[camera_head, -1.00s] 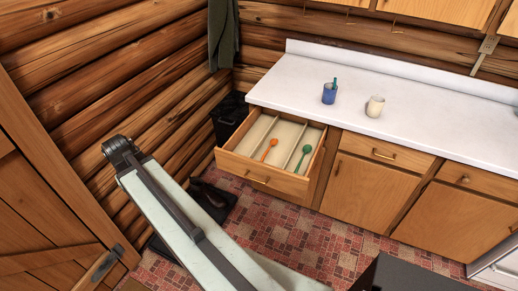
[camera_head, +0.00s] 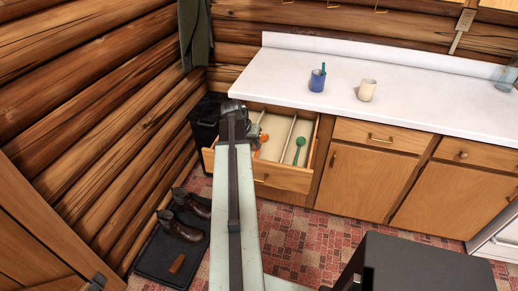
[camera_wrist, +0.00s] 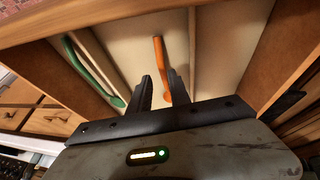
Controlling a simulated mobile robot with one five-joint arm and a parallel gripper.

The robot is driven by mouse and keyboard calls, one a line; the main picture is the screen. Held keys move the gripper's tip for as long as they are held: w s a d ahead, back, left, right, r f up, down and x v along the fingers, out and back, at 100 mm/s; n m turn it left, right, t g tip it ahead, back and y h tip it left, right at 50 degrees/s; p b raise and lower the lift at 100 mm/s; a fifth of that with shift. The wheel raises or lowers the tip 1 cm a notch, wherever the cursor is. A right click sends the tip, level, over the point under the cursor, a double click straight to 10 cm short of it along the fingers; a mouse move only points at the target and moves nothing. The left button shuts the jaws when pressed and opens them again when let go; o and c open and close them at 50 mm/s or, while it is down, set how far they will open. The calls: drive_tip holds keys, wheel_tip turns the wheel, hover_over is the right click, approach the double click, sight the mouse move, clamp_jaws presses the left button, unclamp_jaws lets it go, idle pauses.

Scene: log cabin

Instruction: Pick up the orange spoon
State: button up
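The orange spoon (camera_head: 263,139) lies in the open drawer (camera_head: 285,181), partly hidden behind my gripper and arm in the head view. In the wrist view the orange spoon (camera_wrist: 160,62) lies lengthwise in a pale compartment, and its lower part is hidden. My gripper (camera_wrist: 161,78) is open, with one dark finger to each side of the spoon in the picture. I cannot tell how far above the spoon the fingertips are. In the head view my gripper (camera_head: 255,133) is at the left part of the drawer.
A green spoon (camera_head: 299,150) lies in the compartment to the right, beyond a divider (camera_head: 287,139). The drawer walls stand close around. The white counter (camera_head: 420,103) above holds a blue cup (camera_head: 317,81) and a cream cup (camera_head: 367,90). Boots (camera_head: 180,226) stand on a dark mat.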

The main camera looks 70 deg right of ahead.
drive_tip(key=b+x, duration=0.4)
drive_tip(key=x, duration=0.2)
drive_tip(key=shift+w+a+b, duration=0.15)
drive_tip(key=shift+w+b, duration=0.05)
drive_tip(key=shift+b, duration=0.15)
drive_tip(key=shift+r, duration=0.15)
clamp_jaws()
